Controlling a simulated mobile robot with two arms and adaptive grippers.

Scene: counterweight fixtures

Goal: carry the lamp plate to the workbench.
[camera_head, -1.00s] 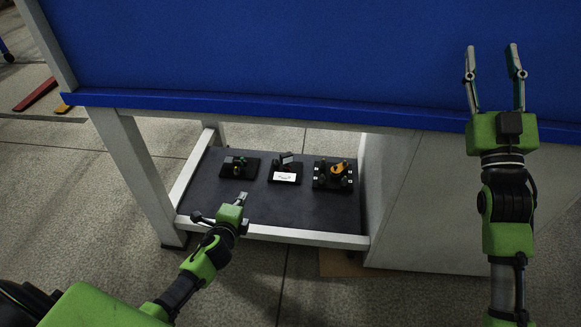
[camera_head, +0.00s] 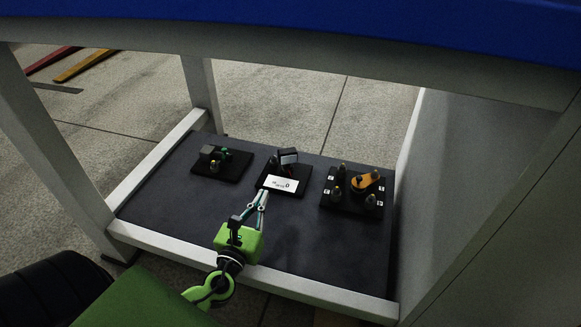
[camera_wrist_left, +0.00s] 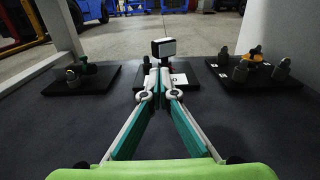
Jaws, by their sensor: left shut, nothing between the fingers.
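Three black plates lie on the dark lower shelf of the workbench. The middle one, which looks like the lamp plate (camera_head: 297,191), carries a small dark block with a pale face on a short post and a white label at its near side. It also shows straight ahead in the left wrist view (camera_wrist_left: 190,80). My left gripper (camera_head: 264,194) is shut and empty, its fingertips at the plate's near edge; I cannot tell if they touch it. In the wrist view its fingers (camera_wrist_left: 160,74) hide part of the plate. The workbench's blue top edge (camera_head: 400,25) runs above. My right gripper is out of view.
The left plate (camera_head: 232,171) carries small green and yellow parts. The right plate (camera_head: 345,207) carries an orange part and several dark posts. The shelf (camera_head: 160,221) has a pale front rail, with a leg at left and a grey panel (camera_head: 480,200) at right.

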